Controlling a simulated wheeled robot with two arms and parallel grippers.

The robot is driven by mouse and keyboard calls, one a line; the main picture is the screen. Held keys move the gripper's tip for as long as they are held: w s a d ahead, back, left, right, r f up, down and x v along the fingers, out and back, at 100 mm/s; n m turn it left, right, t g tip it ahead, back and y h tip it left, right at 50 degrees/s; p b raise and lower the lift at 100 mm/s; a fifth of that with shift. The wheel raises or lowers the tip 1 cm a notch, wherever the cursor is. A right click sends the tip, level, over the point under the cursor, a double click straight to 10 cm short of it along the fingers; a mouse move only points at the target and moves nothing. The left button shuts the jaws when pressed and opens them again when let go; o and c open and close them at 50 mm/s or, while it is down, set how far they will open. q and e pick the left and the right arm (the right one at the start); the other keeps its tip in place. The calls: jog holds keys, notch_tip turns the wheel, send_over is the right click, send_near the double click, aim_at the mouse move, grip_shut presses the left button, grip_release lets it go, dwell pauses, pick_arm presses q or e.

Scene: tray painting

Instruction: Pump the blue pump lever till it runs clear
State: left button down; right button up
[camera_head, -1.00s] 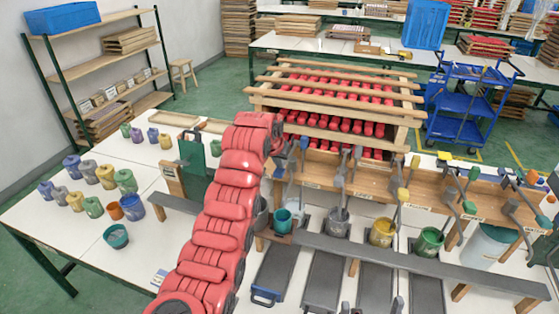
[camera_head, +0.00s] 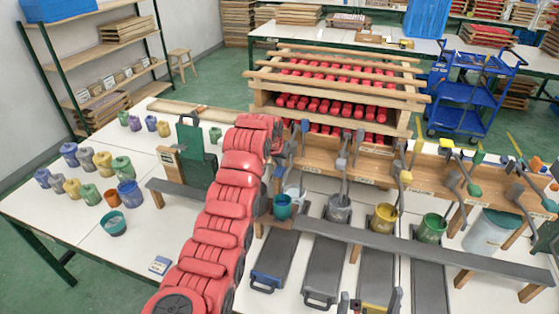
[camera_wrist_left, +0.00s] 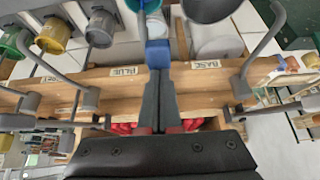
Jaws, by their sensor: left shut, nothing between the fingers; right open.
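The blue pump lever's blue end (camera_wrist_left: 157,53) is right at the tips of my left gripper (camera_wrist_left: 158,72) in the left wrist view. The fingers are shut with nothing between them; I cannot tell whether they touch the lever. The label BLUE (camera_wrist_left: 124,71) is on the wooden rail beside it. In the head view my red left arm partly hides this spot, and my left gripper (camera_head: 284,158) is above a teal cup (camera_head: 282,206). The liquid coming out cannot be made out. My right gripper (camera_head: 370,302) is open at the bottom edge.
Grey (camera_head: 340,209), yellow (camera_head: 384,217) and green (camera_head: 432,228) cups stand along the rail to the right, under other levers. A dark bar (camera_head: 400,246) runs in front. Several paint jars and a loose teal cup (camera_head: 114,223) stand on the left table.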

pick_arm(q)
notch_tip(320, 180, up, 10)
jog(key=shift+r+b, duration=0.15)
jog(key=shift+b, duration=0.15)
dwell(0.8)
